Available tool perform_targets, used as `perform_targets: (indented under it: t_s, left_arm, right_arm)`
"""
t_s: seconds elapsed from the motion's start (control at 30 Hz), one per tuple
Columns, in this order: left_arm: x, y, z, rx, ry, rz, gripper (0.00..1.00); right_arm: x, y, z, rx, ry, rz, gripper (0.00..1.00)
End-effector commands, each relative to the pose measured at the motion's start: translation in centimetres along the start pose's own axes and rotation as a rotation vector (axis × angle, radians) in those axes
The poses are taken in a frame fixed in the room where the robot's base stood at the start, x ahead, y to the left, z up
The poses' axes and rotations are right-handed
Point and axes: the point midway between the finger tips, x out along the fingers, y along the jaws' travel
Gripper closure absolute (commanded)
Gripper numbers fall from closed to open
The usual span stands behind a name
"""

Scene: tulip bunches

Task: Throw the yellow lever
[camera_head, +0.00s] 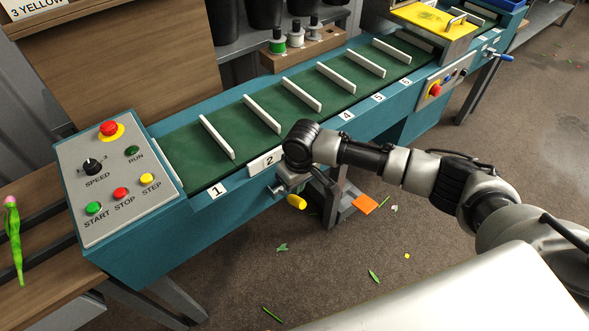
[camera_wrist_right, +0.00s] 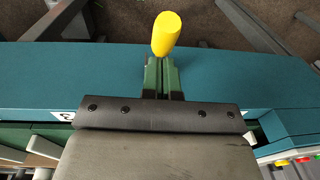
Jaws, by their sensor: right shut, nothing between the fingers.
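The yellow lever (camera_head: 296,202) shows as a yellow knob at the front side of the teal conveyor, below slot label 2. In the right wrist view the yellow lever (camera_wrist_right: 166,33) stands just beyond my fingertips, near the top middle. My right gripper (camera_head: 288,187) is at the conveyor's front edge, right by the knob. In the right wrist view my right gripper (camera_wrist_right: 163,68) has its fingers together with nothing held. Whether the fingers touch the knob cannot be told. The lever's shaft is mostly hidden. My left gripper is not in view.
The conveyor belt (camera_head: 180,158) has white dividers. A control panel (camera_head: 117,178) with buttons is at its left end. A yellow-topped box (camera_head: 428,18) spans the far end. A tulip (camera_head: 13,235) lies on the wooden bench at left. Floor in front is open, with scraps.

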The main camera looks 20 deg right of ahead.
Motion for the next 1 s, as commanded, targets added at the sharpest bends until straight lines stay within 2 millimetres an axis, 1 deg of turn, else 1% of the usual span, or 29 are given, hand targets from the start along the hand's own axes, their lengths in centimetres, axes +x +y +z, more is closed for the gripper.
perform_targets:
  t_s: [0.17, 0.47, 0.63, 0.87, 1.0]
  left_arm:
    - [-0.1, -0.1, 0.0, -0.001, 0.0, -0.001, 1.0]
    - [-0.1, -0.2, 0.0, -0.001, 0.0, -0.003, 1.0]
    - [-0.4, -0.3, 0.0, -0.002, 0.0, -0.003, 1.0]
    - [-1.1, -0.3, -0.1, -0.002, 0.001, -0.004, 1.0]
    - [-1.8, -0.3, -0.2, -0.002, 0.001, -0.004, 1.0]
  right_arm:
    - [0.5, -0.1, 0.3, 0.0, 0.002, 0.0, 1.0]
    - [0.5, -0.1, 0.3, 0.0, 0.002, 0.0, 1.0]
    - [0.6, -0.1, 0.7, -0.001, 0.023, 0.0, 1.0]
    - [1.2, -0.1, 1.7, -0.005, 0.104, -0.002, 1.0]
    - [2.1, 0.0, 2.7, -0.012, 0.201, -0.002, 1.0]
